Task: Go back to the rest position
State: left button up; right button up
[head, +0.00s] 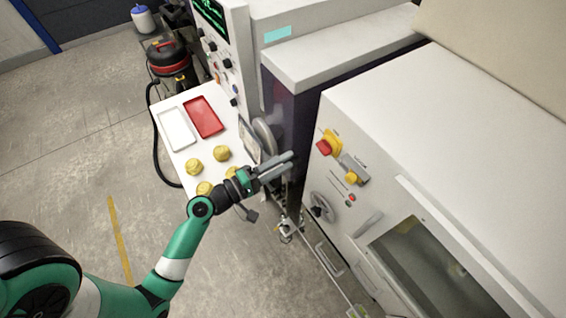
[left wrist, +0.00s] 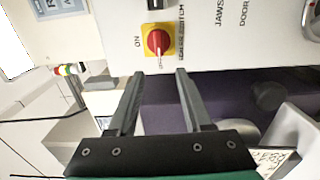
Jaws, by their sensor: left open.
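My left arm comes in from the lower left in the head view, green and black. Its gripper (head: 278,168) is held out over the right edge of the white table, close to the machine fronts. The two grey fingers are apart with nothing between them. In the left wrist view the gripper (left wrist: 158,88) is open and empty, its fingers pointing toward a machine panel with a red and yellow switch (left wrist: 158,41). My right gripper is in neither view.
The white table (head: 176,158) holds a white tray (head: 177,129), a red tray (head: 203,117) and several yellow lumps (head: 222,153), partly behind my arm. The machine with a window (head: 405,235) stands at right. A red and black vacuum (head: 168,58) is behind. Floor at left is clear.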

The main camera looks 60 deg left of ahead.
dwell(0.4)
pick_arm(q)
jog(key=w+d+r+m+t+h+p, duration=0.1)
jog(key=w+d+r+m+h+p, duration=0.3)
jog(key=r, duration=0.9)
jog(key=w+d+r+m+t+h+p, duration=0.25)
jog(key=d+r+m, duration=0.3)
jog(key=r, duration=0.85)
jog(key=w+d+r+m+t+h+p, duration=0.15)
jog(key=d+r+m+h, duration=0.35)
jog(key=r, duration=0.8)
jog(key=s+d+r+m+t+p, duration=0.1)
jog(key=s+d+r+m+p, duration=0.15)
jog(key=r, duration=0.75)
jog(key=s+d+r+m+t+p, duration=0.1)
jog(key=s+d+r+m, duration=0.15)
jog(key=r, duration=0.65)
jog(key=a+y, duration=0.1)
jog(key=y, duration=0.2)
jog(key=s+a+r+t+y, duration=0.1)
jog(key=a+y, duration=0.1)
jog(key=y, duration=0.1)
jog(key=s+a+r+t+y, duration=0.1)
jog(key=a+y, duration=0.1)
jog(key=y, duration=0.1)
